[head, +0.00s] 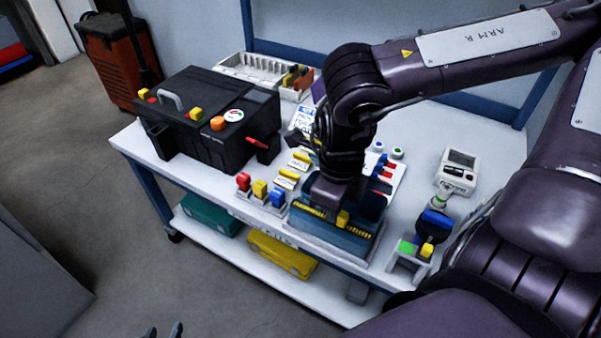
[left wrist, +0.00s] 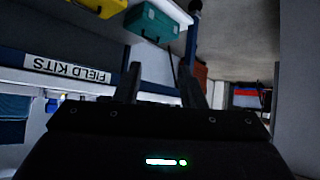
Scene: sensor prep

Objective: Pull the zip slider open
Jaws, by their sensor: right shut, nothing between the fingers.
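A blue case (head: 322,233) with a yellow zip along its front top edge sits at the front of the white table. The yellow zip slider (head: 343,218) stands on that zip. My right gripper (head: 330,204) points down over the case, just left of the slider; it is shut and empty, and the wrist above hides part of the case. I cannot tell whether it touches the slider. My left gripper (head: 164,332) is low at the bottom edge, far from the table. Its two fingers, also in the left wrist view (left wrist: 162,85), stand apart with nothing between them.
A black box (head: 215,125) stands at the table's left. Red, yellow and blue knobs (head: 260,190) stand left of the case. A blue-and-yellow device on a stand (head: 434,222) and a white meter (head: 458,170) are to the right. Green (head: 208,215) and yellow (head: 280,256) cases lie on the lower shelf.

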